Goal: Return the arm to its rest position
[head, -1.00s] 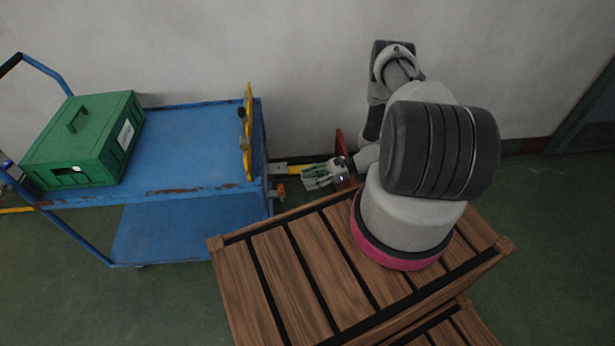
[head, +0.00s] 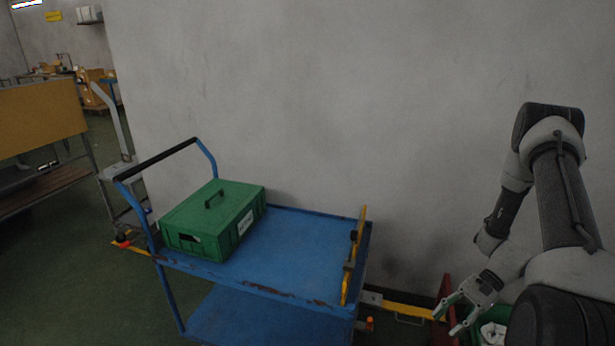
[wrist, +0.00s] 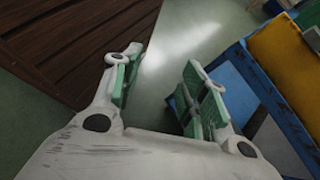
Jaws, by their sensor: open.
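My gripper (head: 448,318) hangs at the lower right of the head view, to the right of the blue cart. Its two fingers are spread apart, with nothing between them. In the wrist view the gripper (wrist: 160,68) shows green-lined fingers with a clear gap and floor beyond. My arm (head: 560,195) rises at the right edge of the head view and bends down from its raised elbow to the gripper.
A blue cart (head: 300,245) carries a closed green box (head: 195,230) and a yellow upright piece (head: 352,265) at its right end. A green bin (head: 507,312) with white contents is partly hidden beside my gripper. A wall stands behind; wooden slats (wrist: 70,45) show in the wrist view.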

